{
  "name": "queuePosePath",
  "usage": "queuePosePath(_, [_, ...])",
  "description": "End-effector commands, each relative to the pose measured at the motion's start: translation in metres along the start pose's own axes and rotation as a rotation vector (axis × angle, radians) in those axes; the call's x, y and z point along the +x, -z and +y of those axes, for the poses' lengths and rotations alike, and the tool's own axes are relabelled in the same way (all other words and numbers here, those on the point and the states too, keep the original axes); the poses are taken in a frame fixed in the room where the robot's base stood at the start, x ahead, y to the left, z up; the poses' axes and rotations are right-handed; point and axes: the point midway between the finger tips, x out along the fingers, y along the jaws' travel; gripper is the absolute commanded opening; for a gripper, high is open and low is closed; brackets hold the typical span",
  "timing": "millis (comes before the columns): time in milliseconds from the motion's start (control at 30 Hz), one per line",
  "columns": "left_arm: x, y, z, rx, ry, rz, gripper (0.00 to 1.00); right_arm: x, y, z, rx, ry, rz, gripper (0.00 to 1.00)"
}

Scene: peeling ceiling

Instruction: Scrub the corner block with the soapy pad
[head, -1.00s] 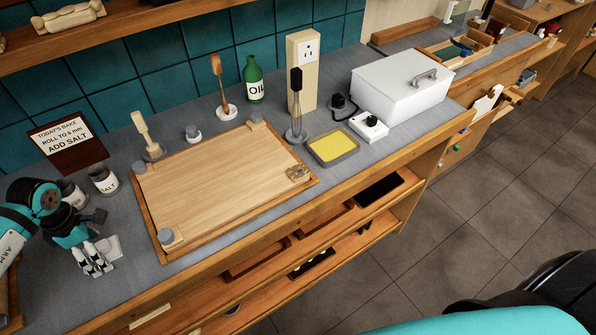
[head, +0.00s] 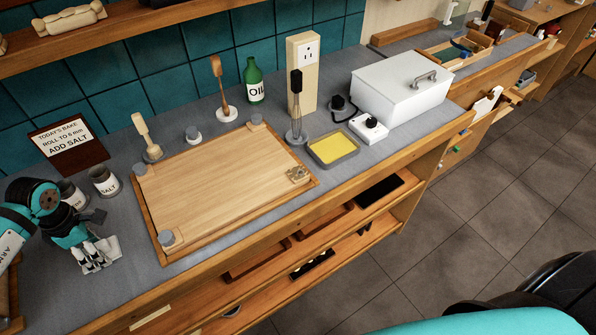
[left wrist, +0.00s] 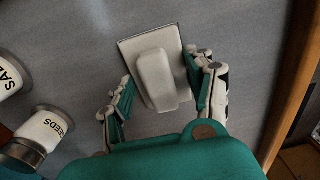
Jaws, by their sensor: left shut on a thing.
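My left gripper (head: 97,256) is at the left end of the counter, left of the wooden board. It is shut on the pale handle (left wrist: 155,78) of a flat pad (left wrist: 134,47). The pad also shows beside the fingers in the head view (head: 113,246). It is at or very near the counter surface; I cannot tell whether it touches. The corner block (head: 297,174), small and tan with dark marks, sits at the right corner of the wooden board (head: 215,185). The board's other corners carry grey-topped knobs. My right gripper is not in view.
A grey tray with a yellow filling (head: 333,148) lies right of the board. Two labelled jars (head: 103,180) stand close behind my left gripper. A brush in a stand (head: 152,140), a green bottle (head: 254,80), a whisk (head: 296,105) and a white box (head: 402,86) stand farther back.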

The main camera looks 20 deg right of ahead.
Motion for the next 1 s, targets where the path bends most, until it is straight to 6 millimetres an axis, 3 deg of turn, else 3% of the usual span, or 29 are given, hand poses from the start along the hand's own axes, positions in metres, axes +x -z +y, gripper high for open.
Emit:
queuePosePath(700, [-0.052, 0.000, 0.000, 0.000, -0.001, 0.001, 0.00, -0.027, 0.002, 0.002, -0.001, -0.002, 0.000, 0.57])
queuePosePath(1000, [-0.055, 0.000, 0.000, 0.000, 0.000, 0.000, 0.00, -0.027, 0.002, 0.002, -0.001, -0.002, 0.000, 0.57])
